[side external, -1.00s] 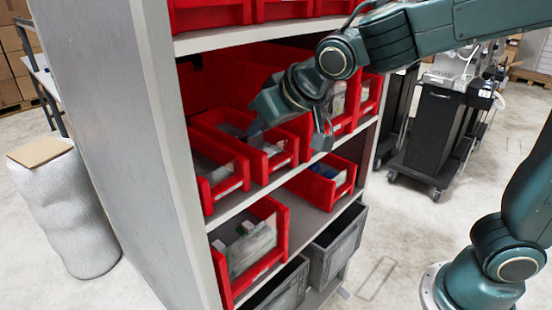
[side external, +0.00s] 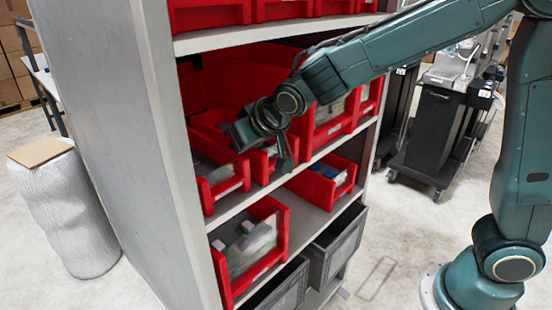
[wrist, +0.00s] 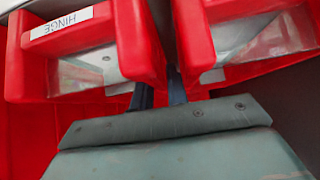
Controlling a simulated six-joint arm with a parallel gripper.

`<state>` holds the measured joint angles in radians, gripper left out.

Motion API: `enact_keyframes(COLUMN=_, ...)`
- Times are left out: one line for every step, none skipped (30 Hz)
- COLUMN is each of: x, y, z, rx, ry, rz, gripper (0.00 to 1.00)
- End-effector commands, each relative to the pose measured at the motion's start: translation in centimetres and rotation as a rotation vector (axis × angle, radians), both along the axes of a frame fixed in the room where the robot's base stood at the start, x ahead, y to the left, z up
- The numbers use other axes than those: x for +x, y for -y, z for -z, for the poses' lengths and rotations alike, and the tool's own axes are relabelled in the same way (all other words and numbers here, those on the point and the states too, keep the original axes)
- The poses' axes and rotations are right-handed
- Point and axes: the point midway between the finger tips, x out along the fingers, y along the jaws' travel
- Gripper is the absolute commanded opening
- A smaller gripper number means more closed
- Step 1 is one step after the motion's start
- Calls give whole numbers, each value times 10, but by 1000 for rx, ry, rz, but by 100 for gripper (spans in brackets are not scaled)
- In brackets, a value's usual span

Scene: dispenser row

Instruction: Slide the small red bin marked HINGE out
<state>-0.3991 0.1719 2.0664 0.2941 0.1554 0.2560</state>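The red HINGE bin (wrist: 130,35) is at the upper left of the wrist view, its white label upside down. It appears to be the second bin (side external: 262,165) from the left on the middle shelf in the side view. My gripper (wrist: 160,88) points down at the HINGE bin's side wall, near the gap to the neighbouring red bin (wrist: 195,45). The two dark fingers are close together, and their tips are hidden behind red walls. In the side view my gripper (side external: 240,138) is over the fronts of these two bins. Whether it grips the wall is unclear.
The leftmost red bin (side external: 222,180) sits close beside, against the grey shelf side (side external: 110,130). More red bins (side external: 333,120) stand to the right. A lower shelf holds other red bins (side external: 250,250). The floor (side external: 400,230) in front is clear.

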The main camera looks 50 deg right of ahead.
Motion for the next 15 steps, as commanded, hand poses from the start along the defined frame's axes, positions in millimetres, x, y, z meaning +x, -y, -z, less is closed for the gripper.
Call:
enact_keyframes(x=0, y=0, z=0, rx=0, ry=0, rz=0, gripper=15)
enact_keyframes(x=0, y=0, z=0, rx=0, ry=0, rz=0, gripper=15)
enact_keyframes(x=0, y=0, z=0, rx=0, ry=0, rz=0, gripper=15)
enact_keyframes(x=0, y=0, z=0, rx=0, ry=0, rz=0, gripper=15)
enact_keyframes(x=0, y=0, z=0, rx=0, ry=0, rz=0, gripper=15)
enact_keyframes(x=0, y=0, z=0, rx=0, ry=0, rz=0, gripper=15)
enact_keyframes(x=0, y=0, z=0, rx=0, ry=0, rz=0, gripper=15)
enact_keyframes(x=0, y=0, z=0, rx=0, ry=0, rz=0, gripper=14)
enact_keyframes(x=0, y=0, z=0, rx=0, ry=0, rz=0, gripper=6)
enact_keyframes(x=0, y=0, z=0, rx=0, ry=0, rz=0, gripper=0)
enact_keyframes(x=0, y=0, z=0, rx=0, ry=0, rz=0, gripper=0)
enact_keyframes(x=0, y=0, z=0, rx=0, ry=0, rz=0, gripper=0)
enact_keyframes(x=0, y=0, z=0, rx=0, ry=0, rz=0, gripper=0)
enact_keyframes(x=0, y=0, z=0, rx=0, ry=0, rz=0, gripper=0)
enact_keyframes(x=0, y=0, z=0, rx=0, ry=0, rz=0, gripper=0)
